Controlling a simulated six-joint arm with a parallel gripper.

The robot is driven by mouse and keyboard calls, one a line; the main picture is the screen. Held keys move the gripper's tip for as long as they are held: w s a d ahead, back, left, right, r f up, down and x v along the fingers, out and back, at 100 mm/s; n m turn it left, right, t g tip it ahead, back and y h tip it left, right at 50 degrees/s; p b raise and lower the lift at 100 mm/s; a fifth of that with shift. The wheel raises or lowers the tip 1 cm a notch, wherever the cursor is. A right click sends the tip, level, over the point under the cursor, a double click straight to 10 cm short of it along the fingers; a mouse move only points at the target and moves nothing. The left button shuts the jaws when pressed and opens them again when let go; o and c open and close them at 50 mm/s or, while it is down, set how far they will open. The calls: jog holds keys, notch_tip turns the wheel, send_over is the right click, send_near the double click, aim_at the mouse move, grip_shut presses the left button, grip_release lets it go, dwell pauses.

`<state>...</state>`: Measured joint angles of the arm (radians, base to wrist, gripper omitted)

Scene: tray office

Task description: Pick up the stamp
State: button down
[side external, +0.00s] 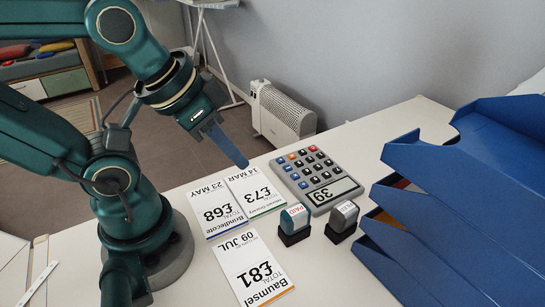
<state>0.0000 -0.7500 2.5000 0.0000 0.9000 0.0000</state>
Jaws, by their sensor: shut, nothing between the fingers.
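Two stamps stand side by side on the white table. One stamp (294,221) has a teal body, a black base and a label with red lettering. The other stamp (343,219) has a grey body and a black base, just to the right. My gripper (243,163) is in the air, up and left of both stamps, with its blue fingers together and nothing held. It appears above the far edge of the papers, apart from the stamps.
A calculator (313,177) lies behind the stamps. Three paper slips lie left of them: £68 (214,213), £73 (254,193) and £81 (253,271). Stacked blue trays (430,160) stand at the right, close to the grey stamp.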

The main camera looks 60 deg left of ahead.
dwell(0.4)
jog(key=shift+c, duration=1.8)
grip_release()
jog(key=g, duration=0.4)
send_over(296, 210)
jog(key=a, duration=0.1)
jog(key=f, duration=0.6)
jog(key=shift+w, duration=0.4)
jog(key=f, duration=0.1)
jog(key=f+g, duration=0.1)
jog(key=d+f, duration=0.1)
jog(key=shift+s+f, duration=0.1)
jog(key=shift+s, duration=0.15)
jog(key=shift+s+f+g, duration=0.2)
jog(key=shift+f+g, duration=0.1)
jog(key=shift+f, duration=2.5)
